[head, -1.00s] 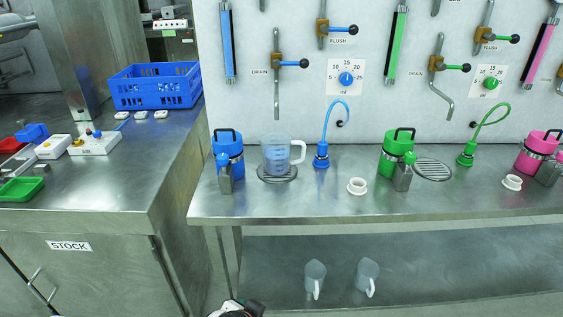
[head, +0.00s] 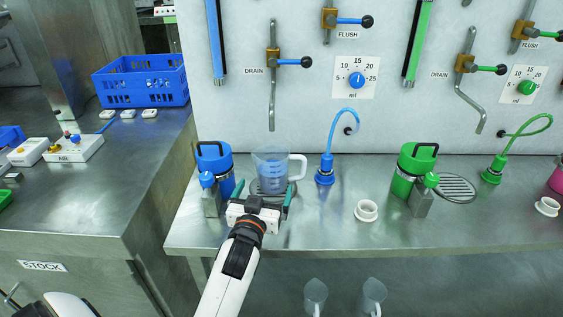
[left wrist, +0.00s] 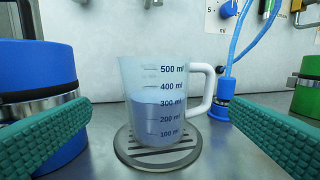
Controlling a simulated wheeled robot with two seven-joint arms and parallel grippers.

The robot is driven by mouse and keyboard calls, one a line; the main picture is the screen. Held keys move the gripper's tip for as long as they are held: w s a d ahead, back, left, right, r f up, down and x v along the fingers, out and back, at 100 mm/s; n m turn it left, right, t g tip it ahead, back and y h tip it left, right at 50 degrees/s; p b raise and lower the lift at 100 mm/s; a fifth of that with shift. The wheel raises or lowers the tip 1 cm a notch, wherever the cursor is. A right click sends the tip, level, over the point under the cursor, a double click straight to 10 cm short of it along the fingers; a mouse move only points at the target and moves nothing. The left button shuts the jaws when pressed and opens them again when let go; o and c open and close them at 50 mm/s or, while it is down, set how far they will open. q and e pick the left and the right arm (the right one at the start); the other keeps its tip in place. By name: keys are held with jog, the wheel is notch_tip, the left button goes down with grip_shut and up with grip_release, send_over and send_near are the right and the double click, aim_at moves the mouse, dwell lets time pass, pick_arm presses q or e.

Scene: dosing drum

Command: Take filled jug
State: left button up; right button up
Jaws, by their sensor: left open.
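The filled jug (head: 270,172) is clear with a white handle on its right and stands upright on a round slotted drain (head: 258,190). In the left wrist view the jug (left wrist: 158,105) holds bluish liquid to roughly the 300 ml mark. My left gripper (head: 262,192) is open in front of the jug, and its teal fingers are spread either side of it in the left wrist view, apart from it. A white part of me shows at the lower left of the head view, but no right gripper is visible.
A blue canister (head: 216,168) with a grey bottle (head: 209,195) stands close left of the jug. A blue hose fitting (head: 325,170) and a white ring (head: 366,210) are to its right. Two empty jugs (head: 372,296) sit on the lower shelf. A drain pipe (head: 271,90) hangs behind.

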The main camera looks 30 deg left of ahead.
aim_at(270, 174)
pick_arm(q)
jog(key=x, duration=0.5)
jog(key=shift+r, duration=0.15)
jog(key=shift+w+a, duration=0.2)
jog(key=shift+w, duration=0.15)
jog(key=x, duration=0.3)
jog(key=f+p+x, duration=0.1)
jog(key=x, duration=0.1)
jog(key=shift+s+a, duration=0.1)
jog(key=shift+w+a, duration=0.1)
jog(key=shift+w, duration=0.15)
pick_arm(e)
jog(key=shift+s+d+r, duration=0.3)
jog(key=shift+s, duration=0.25)
jog(key=shift+s+d+r, duration=0.25)
jog(key=shift+s, duration=0.25)
pick_arm(q)
jog(key=shift+c, duration=0.3)
jog(key=c, duration=1.2)
pick_arm(e)
jog(key=shift+s+a, duration=0.2)
